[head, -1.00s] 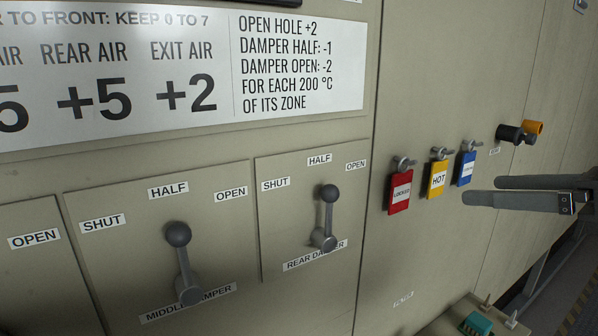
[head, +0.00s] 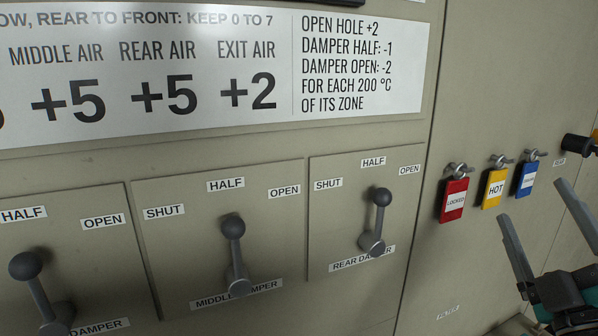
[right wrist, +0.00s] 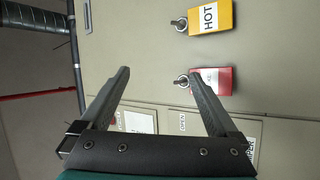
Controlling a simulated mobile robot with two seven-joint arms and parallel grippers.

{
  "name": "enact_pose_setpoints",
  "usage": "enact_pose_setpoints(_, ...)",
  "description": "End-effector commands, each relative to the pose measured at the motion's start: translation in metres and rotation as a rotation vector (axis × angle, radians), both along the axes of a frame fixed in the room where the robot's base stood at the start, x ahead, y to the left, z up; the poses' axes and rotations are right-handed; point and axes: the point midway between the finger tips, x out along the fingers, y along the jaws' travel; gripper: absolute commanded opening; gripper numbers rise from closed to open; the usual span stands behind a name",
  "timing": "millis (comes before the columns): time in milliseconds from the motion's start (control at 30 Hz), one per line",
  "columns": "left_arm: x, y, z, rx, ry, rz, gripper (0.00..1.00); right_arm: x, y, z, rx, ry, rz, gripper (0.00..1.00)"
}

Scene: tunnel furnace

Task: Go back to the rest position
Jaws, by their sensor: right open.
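My right gripper (head: 532,198) is at the right edge of the head view, in front of the furnace wall and below the tags. Its two grey fingers point up and stand apart, with nothing between them. In the right wrist view the open fingers (right wrist: 160,73) also hold nothing. The red LOCKED tag (head: 454,200), yellow HOT tag (head: 494,188) and blue tag (head: 527,179) hang on hooks, clear of the fingers. The middle damper lever (head: 235,255) and rear damper lever (head: 377,220) both point up, roughly toward HALF. My left gripper is out of view.
Another damper lever (head: 40,295) is at the lower left. A white instruction sign (head: 210,75) is above the panels. A black cylindrical fitting (head: 578,145) sticks out at the far right. In the right wrist view, dark pipes (right wrist: 35,18) run at the upper left.

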Motion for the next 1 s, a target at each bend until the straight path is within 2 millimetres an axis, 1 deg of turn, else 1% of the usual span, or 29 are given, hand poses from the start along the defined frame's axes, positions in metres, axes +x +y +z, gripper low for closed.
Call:
enact_pose_setpoints(33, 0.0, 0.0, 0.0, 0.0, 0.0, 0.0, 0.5, 0.003, -0.007, -0.027, 0.116, 0.076, -0.027, 0.96)
enact_pose_setpoints(67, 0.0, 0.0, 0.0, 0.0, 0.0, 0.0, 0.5, 0.004, -0.01, -0.043, 0.18, 0.121, -0.044, 0.96)
enact_pose_setpoints(100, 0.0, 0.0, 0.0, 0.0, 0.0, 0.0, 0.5, 0.004, -0.014, -0.066, 0.266, 0.186, -0.068, 0.96)
enact_pose_setpoints(133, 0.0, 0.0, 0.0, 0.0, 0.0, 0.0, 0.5, 0.003, -0.015, -0.084, 0.328, 0.237, -0.084, 0.96)
enact_pose_setpoints(167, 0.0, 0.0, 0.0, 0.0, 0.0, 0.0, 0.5, 0.002, -0.015, -0.103, 0.389, 0.29, -0.102, 0.96)
enact_pose_setpoints(200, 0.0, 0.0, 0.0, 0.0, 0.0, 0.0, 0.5, -0.001, -0.014, -0.128, 0.467, 0.364, -0.126, 0.96)
enact_pose_setpoints(267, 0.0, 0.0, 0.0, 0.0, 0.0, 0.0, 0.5, -0.009, -0.008, -0.167, 0.58, 0.482, -0.16, 0.96)
enact_pose_setpoints(300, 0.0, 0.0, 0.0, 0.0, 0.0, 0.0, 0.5, -0.017, -0.002, -0.193, 0.65, 0.565, -0.183, 0.96)
enact_pose_setpoints(367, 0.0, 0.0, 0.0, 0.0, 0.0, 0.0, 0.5, -0.032, 0.011, -0.231, 0.75, 0.695, -0.215, 0.96)
enact_pose_setpoints(400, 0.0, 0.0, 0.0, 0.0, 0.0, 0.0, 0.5, -0.043, 0.022, -0.254, 0.809, 0.782, -0.234, 0.96)
enact_pose_setpoints(467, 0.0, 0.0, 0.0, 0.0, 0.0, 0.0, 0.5, -0.063, 0.04, -0.285, 0.888, 0.91, -0.259, 0.96)
enact_pose_setpoints(500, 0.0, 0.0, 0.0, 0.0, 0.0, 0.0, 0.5, -0.076, 0.052, -0.302, 0.931, 0.99, -0.273, 0.96)
enact_pose_setpoints(567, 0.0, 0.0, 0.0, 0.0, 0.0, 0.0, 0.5, -0.096, 0.07, -0.323, 0.987, 1.103, -0.291, 0.96)
enact_pose_setpoints(600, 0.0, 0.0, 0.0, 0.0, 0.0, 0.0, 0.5, -0.109, 0.082, -0.335, 1.017, 1.176, -0.301, 0.96)
enact_pose_setpoints(667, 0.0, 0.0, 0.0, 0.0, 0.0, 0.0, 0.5, -0.129, 0.1, -0.35, 1.058, 1.278, -0.312, 0.96)
enact_pose_setpoints(700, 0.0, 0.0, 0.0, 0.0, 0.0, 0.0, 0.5, -0.142, 0.111, -0.358, 1.08, 1.345, -0.32, 0.96)
enact_pose_setpoints(767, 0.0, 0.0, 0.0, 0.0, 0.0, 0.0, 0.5, -0.162, 0.128, -0.367, 1.109, 1.444, -0.327, 0.96)
enact_pose_setpoints(833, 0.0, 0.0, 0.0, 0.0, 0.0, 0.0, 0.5, -0.186, 0.148, -0.376, 1.136, 1.558, -0.333, 0.96)
enact_pose_setpoints(867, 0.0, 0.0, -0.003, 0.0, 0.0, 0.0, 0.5, -0.186, 0.149, -0.385, 1.136, 1.57, -0.338, 0.96)
enact_pose_setpoints(900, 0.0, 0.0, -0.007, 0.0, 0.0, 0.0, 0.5, -0.182, 0.147, -0.4, 1.132, 1.566, -0.343, 0.96)
enact_pose_setpoints(967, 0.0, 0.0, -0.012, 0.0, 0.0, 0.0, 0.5, -0.179, 0.147, -0.418, 1.13, 1.57, -0.348, 0.96)
enact_pose_setpoints(1000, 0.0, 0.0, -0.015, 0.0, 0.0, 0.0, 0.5, -0.177, 0.147, -0.43, 1.129, 1.573, -0.35, 0.96)
